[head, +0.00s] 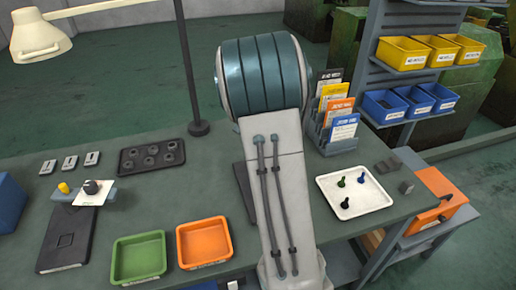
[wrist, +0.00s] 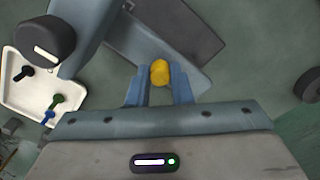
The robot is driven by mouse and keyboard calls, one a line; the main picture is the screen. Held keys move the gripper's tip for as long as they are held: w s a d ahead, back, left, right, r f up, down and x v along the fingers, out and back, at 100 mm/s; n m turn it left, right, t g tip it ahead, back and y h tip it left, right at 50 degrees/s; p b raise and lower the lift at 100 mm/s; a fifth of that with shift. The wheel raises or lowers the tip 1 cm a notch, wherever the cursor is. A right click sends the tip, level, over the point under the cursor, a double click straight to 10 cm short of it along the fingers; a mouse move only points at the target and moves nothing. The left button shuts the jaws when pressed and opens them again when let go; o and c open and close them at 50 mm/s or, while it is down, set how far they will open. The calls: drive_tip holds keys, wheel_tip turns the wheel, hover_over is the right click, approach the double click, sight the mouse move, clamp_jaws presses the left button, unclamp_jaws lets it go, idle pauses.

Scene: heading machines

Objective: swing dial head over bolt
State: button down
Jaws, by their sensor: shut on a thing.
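My gripper (wrist: 159,88) is shut on a yellow knob (wrist: 159,72) in the wrist view, one blue finger on each side. A dark round head with a white bar (wrist: 45,45), which looks like the dial head, sits at upper left on a blue-grey piece and overlaps the edge of a white tray (wrist: 12,92). In that tray lie a black bolt (wrist: 22,73), a green bolt (wrist: 56,101) and a blue bolt (wrist: 47,118). The head and tray heights cannot be compared. In the head view my arm hides my gripper and the held knob.
In the head view the tray (head: 330,182) lies right of my arm, near a colored card rack (head: 345,146). At left stands another yellow knob (head: 63,188) above a dark plate (head: 75,235). A green bin (head: 139,257) and an orange bin (head: 203,244) sit in front. A lamp (head: 40,38) overhangs upper left.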

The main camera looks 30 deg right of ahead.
drive_tip(key=c, duration=1.3)
unclamp_jaws()
wheel_tip(320, 180, up, 14)
drive_tip(key=b, duration=0.1)
